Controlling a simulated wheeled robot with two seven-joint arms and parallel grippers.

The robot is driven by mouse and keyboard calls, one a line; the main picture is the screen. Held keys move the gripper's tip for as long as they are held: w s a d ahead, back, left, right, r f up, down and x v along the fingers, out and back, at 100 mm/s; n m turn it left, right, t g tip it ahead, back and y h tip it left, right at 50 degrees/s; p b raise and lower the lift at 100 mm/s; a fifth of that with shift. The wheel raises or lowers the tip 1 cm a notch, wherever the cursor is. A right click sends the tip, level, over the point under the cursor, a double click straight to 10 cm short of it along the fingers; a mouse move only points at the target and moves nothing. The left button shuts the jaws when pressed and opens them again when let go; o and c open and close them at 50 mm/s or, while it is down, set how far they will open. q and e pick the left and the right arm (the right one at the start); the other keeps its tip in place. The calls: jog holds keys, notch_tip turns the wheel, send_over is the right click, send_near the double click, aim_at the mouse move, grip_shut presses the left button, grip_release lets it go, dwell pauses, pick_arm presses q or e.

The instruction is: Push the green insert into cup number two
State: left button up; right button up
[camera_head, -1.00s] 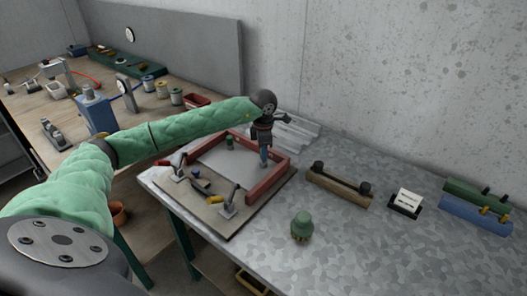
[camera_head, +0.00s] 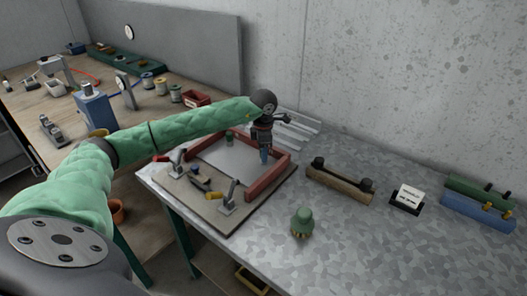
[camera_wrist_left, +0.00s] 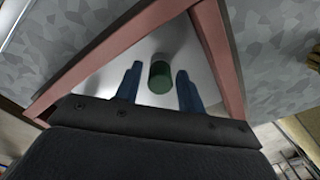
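A dark green cylinder (camera_head: 229,139) stands on the white floor inside a red frame (camera_head: 268,178), towards its back; I take it for the green insert. In the left wrist view the cylinder (camera_wrist_left: 160,76) shows between the two blue fingers of my left gripper (camera_wrist_left: 158,78). The fingers are apart and hold nothing. In the head view my left gripper (camera_head: 264,157) points down near the frame's right side, to the right of the cylinder and apart from it. No cup with a readable number shows. My right gripper is in neither view.
A board with toggle clamps (camera_head: 228,199) carries the frame. A green knob-like piece (camera_head: 302,220) stands on the metal-topped table to the right. A wooden bar with black knobs (camera_head: 340,184), a white card (camera_head: 408,196) and a blue block (camera_head: 476,213) lie farther right. The table's front right is clear.

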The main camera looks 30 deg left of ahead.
pick_arm(q)
jog(key=shift+o, duration=0.7)
jog(key=shift+r, duration=0.2)
notch_tip(320, 180, up, 6)
jog(key=shift+f+b, duration=0.1)
jog(key=shift+b, duration=1.15)
jog(key=shift+r, duration=0.8)
